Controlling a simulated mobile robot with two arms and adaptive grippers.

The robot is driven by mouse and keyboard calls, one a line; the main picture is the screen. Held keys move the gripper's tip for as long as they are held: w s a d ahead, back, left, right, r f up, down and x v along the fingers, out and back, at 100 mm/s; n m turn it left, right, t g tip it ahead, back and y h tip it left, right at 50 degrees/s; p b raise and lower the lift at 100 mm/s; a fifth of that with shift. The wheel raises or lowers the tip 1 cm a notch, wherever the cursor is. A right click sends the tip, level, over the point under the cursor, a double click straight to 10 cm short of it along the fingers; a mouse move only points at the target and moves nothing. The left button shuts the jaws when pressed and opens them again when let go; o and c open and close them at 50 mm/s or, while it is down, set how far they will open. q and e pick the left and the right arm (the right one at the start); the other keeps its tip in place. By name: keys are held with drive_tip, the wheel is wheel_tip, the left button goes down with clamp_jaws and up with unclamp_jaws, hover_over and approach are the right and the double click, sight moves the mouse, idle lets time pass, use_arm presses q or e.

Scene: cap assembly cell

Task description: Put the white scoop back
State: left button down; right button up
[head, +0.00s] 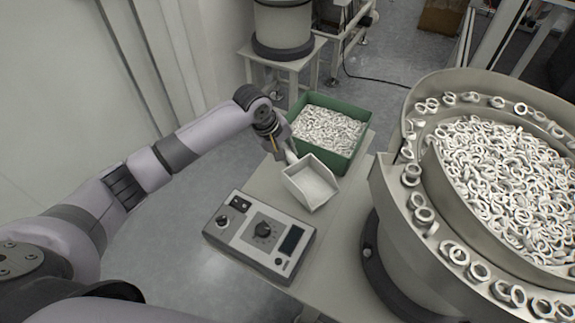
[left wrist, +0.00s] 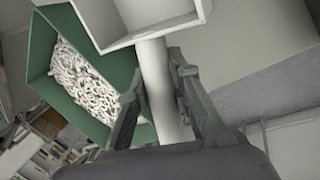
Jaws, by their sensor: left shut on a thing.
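The white scoop (head: 310,183) is in front of the green box, over the table, with its bowl open upward; the bowl looks empty in the head view. My left gripper (head: 286,152) is shut on the scoop's handle. In the left wrist view the white handle (left wrist: 163,95) runs between the two fingers of the gripper (left wrist: 160,85), and the scoop's bowl (left wrist: 150,20) shows at the top. I cannot tell whether the bowl touches the table. My right gripper does not show.
A green box (head: 351,163) full of white rings stands on the table (head: 262,186) behind the scoop. A grey control box (head: 250,246) lies in front. A large bowl feeder (head: 392,187) with many rings fills the right side. A smaller round machine (head: 283,27) stands behind.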

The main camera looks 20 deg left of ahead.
use_arm(q)
drive_tip(key=shift+f, duration=2.9)
drive_tip(key=c, duration=1.4)
unclamp_jaws()
drive_tip(key=shift+f, duration=0.1)
drive_tip(key=shift+c, duration=0.2)
drive_tip(key=v, duration=1.2)
